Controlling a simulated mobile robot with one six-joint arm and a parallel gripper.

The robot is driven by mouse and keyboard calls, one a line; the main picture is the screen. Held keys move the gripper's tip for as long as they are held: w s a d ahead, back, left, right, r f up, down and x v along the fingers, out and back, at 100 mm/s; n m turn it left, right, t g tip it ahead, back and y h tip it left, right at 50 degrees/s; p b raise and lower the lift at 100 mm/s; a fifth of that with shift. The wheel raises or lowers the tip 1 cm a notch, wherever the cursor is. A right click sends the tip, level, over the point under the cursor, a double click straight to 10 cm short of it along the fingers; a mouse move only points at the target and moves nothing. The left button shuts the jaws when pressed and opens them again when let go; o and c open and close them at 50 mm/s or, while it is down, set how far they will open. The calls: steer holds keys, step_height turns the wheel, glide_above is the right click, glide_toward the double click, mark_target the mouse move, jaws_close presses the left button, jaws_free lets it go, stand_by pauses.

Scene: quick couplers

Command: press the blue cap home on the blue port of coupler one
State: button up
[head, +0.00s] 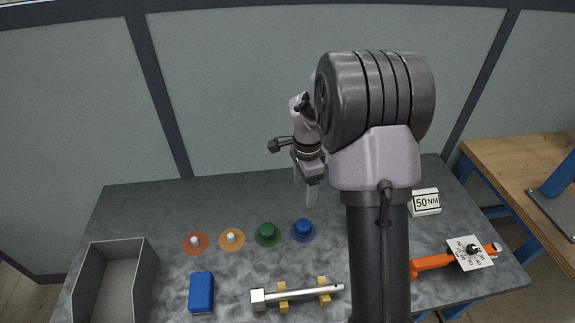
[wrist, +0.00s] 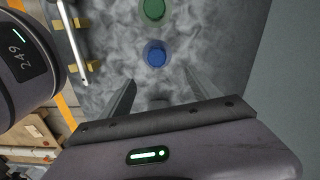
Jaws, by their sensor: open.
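The blue cap (head: 303,227) stands on the blue round port (head: 303,236) at the right end of a row of ports on the dark table. From above, the blue cap (wrist: 156,56) shows ahead of my fingers in the wrist view. I cannot tell how deep the cap sits. My gripper (head: 308,190) is open and empty, with its fingers pointing down above and behind the blue port in the head view. In the wrist view my gripper's two fingers (wrist: 158,88) are spread apart, with nothing between them. I see no coupler number.
A green cap (head: 267,231) sits just left of the blue one. Orange (head: 232,238) and red (head: 196,242) ports with white stubs lie farther left. A torque bar (head: 300,293), blue block (head: 201,292), grey bin (head: 112,285), orange tool (head: 435,262) and "50 NM" sign (head: 425,203) surround them.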

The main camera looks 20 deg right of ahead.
mark_target(303, 225)
steer(key=f+b, duration=0.1)
steer(key=f, duration=0.4)
steer(key=f+b, duration=0.2)
steer(key=f, duration=0.4)
steer(key=s+f+b, duration=0.1)
steer(key=f+b, duration=0.1)
steer(key=f, duration=0.4)
steer(key=shift+r, duration=0.1)
steer(key=shift+c, duration=0.4)
jaws_close()
steer(key=shift+r+p, duration=1.05)
steer(key=shift+r, duration=1)
step_height(303, 225, up, 4)
steer(key=p, duration=0.2)
steer(key=shift+p, duration=0.3)
